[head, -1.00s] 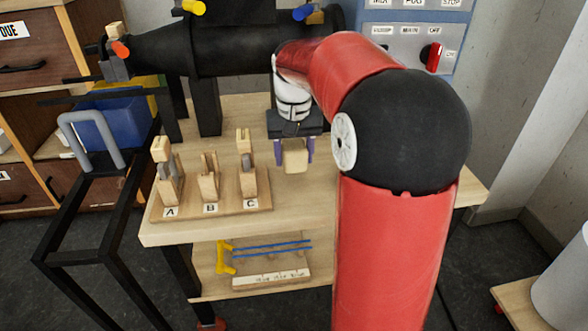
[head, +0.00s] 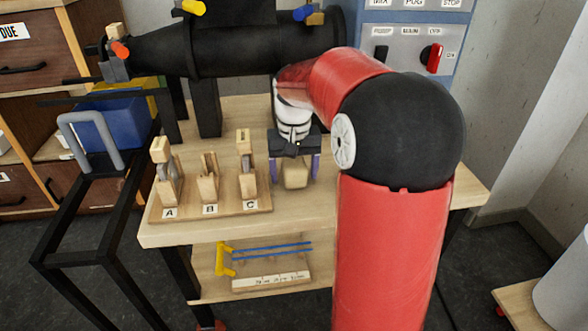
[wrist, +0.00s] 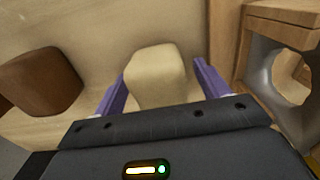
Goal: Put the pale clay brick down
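The pale clay brick (head: 296,175) is on the light wooden tabletop, right of the lettered rack. It also shows in the wrist view (wrist: 156,78), between the purple fingers of my gripper (wrist: 160,85). In the head view my gripper (head: 295,170) has its fingers on either side of the brick, with gaps on both sides. My gripper is open around the brick and does not hold it. The brick's underside is hidden.
A wooden rack (head: 240,203) labelled A, B and C stands close by, left of the brick in the head view. A brown brick (wrist: 42,80) lies on the other side. A large black cylinder (head: 260,45) spans the back of the table (head: 190,232).

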